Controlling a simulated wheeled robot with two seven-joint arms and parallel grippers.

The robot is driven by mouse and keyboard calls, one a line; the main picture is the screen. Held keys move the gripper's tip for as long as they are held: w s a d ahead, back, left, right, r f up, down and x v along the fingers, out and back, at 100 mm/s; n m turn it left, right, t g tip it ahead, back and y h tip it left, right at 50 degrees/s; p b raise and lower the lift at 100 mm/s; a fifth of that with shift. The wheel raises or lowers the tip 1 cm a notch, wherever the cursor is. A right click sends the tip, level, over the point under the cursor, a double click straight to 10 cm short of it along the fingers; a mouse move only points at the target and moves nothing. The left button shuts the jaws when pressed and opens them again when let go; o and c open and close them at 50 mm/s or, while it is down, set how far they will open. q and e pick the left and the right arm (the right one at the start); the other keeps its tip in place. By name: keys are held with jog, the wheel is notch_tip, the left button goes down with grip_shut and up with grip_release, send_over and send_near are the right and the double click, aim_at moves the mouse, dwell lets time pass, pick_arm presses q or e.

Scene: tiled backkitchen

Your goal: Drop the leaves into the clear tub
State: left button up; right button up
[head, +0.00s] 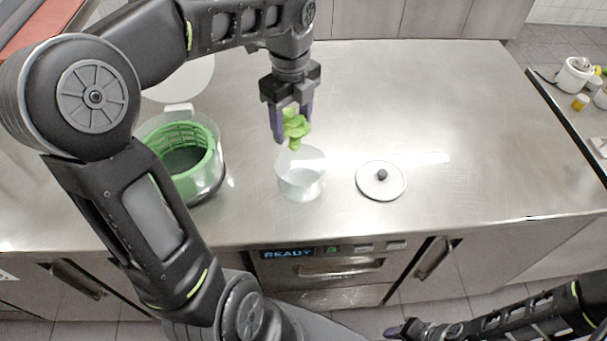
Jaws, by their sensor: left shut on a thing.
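My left gripper (291,124) is shut on light green leaves (295,127). It holds them just above the far rim of the clear tub (299,184). The tub is open and stands upright on the steel counter; it looks empty. A round lid (381,181) with a dark knob lies flat to the right of the tub. A clear salad spinner (184,155) with a green basket stands to the left, open. My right gripper (409,329) is low at the bottom, in front of the counter and away from the tub; its fingers are too small to read.
The steel counter (460,130) is clear to the right of the lid. A pale round disc (185,80) lies behind the spinner, partly hidden by my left arm. Small containers (577,76) stand on another surface at the far right.

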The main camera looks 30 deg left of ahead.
pick_arm(q)
jog(key=shift+f+b, duration=1.65)
jog(key=shift+f, duration=0.95)
jog(key=o, duration=1.4)
jog(key=shift+o, duration=0.2)
